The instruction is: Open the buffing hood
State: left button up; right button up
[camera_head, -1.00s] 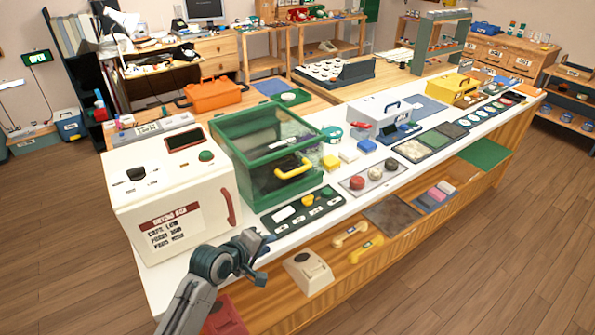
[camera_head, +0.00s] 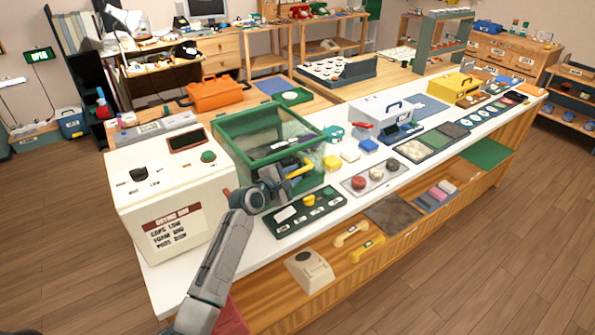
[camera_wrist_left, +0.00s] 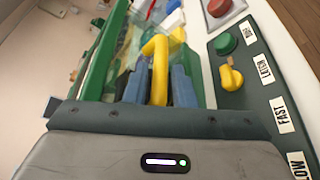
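The buffing hood is a green-framed box with clear panels (camera_head: 262,138); its lid looks down. Its yellow handle (camera_head: 302,170) is on the front, and also shows in the left wrist view (camera_wrist_left: 160,60). My left gripper (camera_head: 284,178) is at the handle, with one dark blue finger on each side of it. Little gap shows between fingers and handle; whether they press on it I cannot tell. A dark control panel (camera_head: 296,222) with a yellow knob (camera_wrist_left: 231,79) and a green button (camera_wrist_left: 226,43) lies in front of the hood. My right gripper is not in view.
A white cabinet (camera_head: 150,190) with a red-banded label stands close left of the hood. Yellow, white and blue blocks (camera_head: 349,154) and a tray with round knobs (camera_head: 352,194) lie to its right.

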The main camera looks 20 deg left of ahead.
pick_arm(q)
jog(key=shift+x, duration=1.25)
jog(key=shift+c, duration=0.4)
grip_shut()
